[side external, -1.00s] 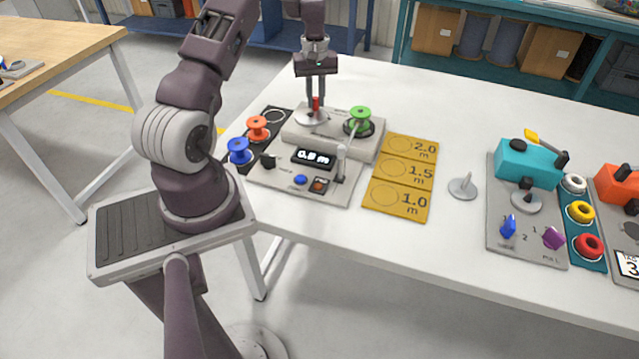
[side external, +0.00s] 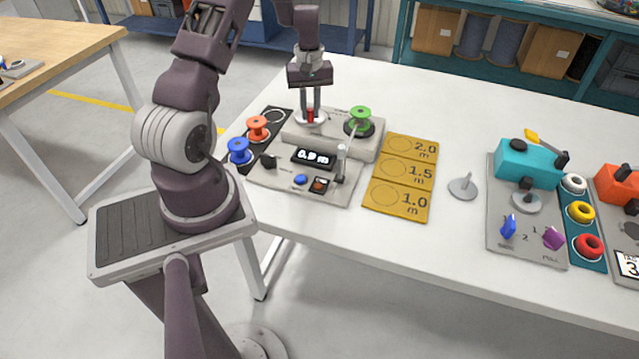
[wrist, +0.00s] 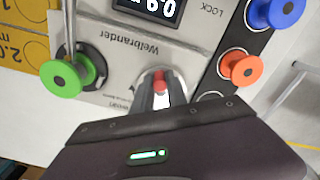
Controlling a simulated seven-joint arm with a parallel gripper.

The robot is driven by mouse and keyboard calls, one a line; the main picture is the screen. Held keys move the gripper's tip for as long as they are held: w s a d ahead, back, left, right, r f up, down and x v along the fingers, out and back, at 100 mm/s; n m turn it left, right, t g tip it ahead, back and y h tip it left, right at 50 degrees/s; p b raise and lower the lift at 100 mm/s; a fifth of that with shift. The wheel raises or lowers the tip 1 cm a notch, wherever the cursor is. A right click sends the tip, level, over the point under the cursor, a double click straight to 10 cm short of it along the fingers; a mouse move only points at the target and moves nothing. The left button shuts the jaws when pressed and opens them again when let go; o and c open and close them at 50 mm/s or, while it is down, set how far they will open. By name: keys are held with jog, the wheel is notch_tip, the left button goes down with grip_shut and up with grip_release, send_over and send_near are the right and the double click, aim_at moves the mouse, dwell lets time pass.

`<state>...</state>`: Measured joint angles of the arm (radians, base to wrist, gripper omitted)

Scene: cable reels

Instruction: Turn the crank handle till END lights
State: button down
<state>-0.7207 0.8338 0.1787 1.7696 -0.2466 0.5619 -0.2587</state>
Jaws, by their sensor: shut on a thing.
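The red crank handle (side external: 310,115) stands up from a pale round crank disc on the grey winding machine (side external: 365,146). My gripper (side external: 310,117) points down from above and is shut on the handle. In the wrist view the red handle top (wrist: 160,80) shows between my fingers. The display (side external: 313,157) reads 0.9 m. It also shows upside down in the wrist view (wrist: 150,8). The green reel (side external: 360,116) sits on the machine right of the crank. I cannot make out a lit END sign.
An orange reel (side external: 257,127) and a blue reel (side external: 239,150) stand on a black strip at the left. Yellow length mats (side external: 402,176) lie to the right. A grey disc with a peg (side external: 463,187) and a teal device (side external: 527,163) stand farther right.

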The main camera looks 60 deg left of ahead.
jog(key=shift+s+a, duration=0.4)
jog(key=shift+s, duration=0.1)
jog(key=shift+s+a, duration=0.3)
jog(key=shift+a, duration=1.05)
jog(key=shift+w+a, duration=0.4)
jog(key=shift+a, duration=0.35)
jog(key=c, duration=1.4)
grip_release()
jog(key=shift+o, duration=0.2)
notch_tip(320, 180, up, 7)
